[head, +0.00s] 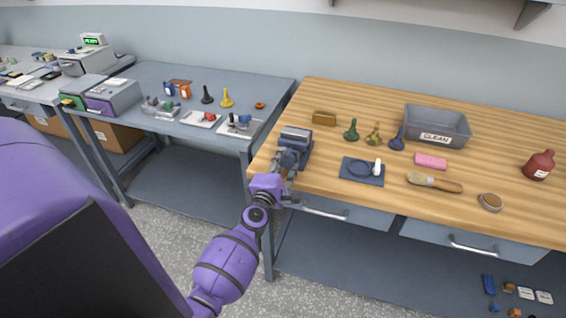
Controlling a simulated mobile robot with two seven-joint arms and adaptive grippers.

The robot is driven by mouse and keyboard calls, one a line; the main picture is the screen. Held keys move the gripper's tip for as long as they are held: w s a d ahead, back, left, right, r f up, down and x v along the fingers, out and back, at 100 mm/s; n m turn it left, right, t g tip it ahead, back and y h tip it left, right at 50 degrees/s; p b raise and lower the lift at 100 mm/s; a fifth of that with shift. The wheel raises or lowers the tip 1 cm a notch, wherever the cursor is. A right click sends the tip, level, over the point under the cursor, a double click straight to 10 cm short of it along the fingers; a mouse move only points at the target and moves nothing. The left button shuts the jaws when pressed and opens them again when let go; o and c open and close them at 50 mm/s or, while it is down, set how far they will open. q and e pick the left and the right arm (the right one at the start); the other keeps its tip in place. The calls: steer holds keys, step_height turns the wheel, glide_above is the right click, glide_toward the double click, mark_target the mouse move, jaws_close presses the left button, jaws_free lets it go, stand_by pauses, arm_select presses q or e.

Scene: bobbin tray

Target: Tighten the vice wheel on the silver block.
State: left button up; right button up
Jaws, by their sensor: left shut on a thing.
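The vice (303,146) is a blue-grey body at the left front corner of the wooden bench, with light silver-grey jaws on top. Whether a separate silver block sits between the jaws is too small to tell. My left gripper (286,163) is at the front of the vice, low against its near side. It is shut on what appears to be the vice wheel, which the fingers and wrist mostly hide. My right gripper is not in view.
On the wooden bench (330,92) are a dark mat (350,177) with a ring and white-handled item, a brush (434,183), a pink block (430,161), a grey CLEAN bin (465,130) and a red bottle (539,166). A grey table (262,88) stands left.

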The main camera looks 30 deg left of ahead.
arm_select(q)
steer(key=m, duration=0.4)
steer(key=shift+a+r+m, duration=0.1)
steer(key=shift+r+m, duration=0.1)
steer(key=shift+m, duration=0.1)
steer(key=m, duration=0.3)
steer(key=shift+w+m, duration=0.1)
steer(key=shift+m, duration=0.3)
steer(key=m, duration=0.4)
steer(key=shift+d+r, duration=0.1)
steer(key=shift+d, duration=0.1)
steer(key=shift+m, duration=2)
steer(key=shift+w+r, duration=0.1)
steer(key=o, duration=1)
steer(key=shift+o, duration=0.5)
steer(key=shift+d+f, duration=0.1)
steer(key=shift+f, duration=0.1)
steer(key=v, duration=1.2)
